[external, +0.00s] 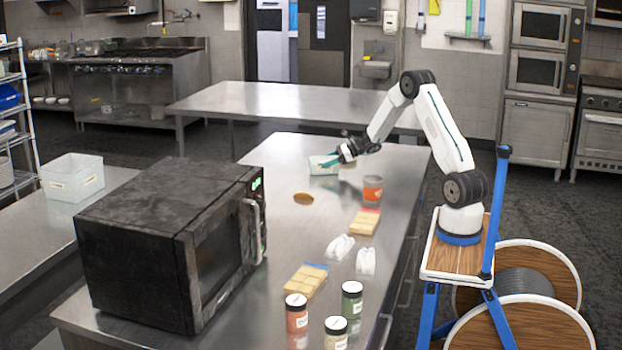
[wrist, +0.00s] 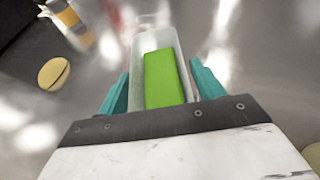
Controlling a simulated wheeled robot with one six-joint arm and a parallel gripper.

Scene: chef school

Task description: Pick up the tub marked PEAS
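A pale, open-topped tub (external: 322,168) stands on the steel counter, below and left of my gripper (external: 335,160) in the external view. The wrist view shows a long pale tub (wrist: 142,50) with a bright green filling. Its label is not readable in either view. My gripper's two teal fingers (wrist: 160,82) are spread, one along each long side of the tub. The gaps are very small, and I cannot tell whether the fingers touch the walls. The tub's near end is hidden behind the gripper body.
An orange jar (external: 372,190) stands on the counter near my arm, with a round brown disc (external: 303,198) to its left. A wafer-like block (external: 364,222), white cloth-like items (external: 340,247) and lidded jars (external: 297,314) lie nearer the camera. A black microwave (external: 165,240) fills the left.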

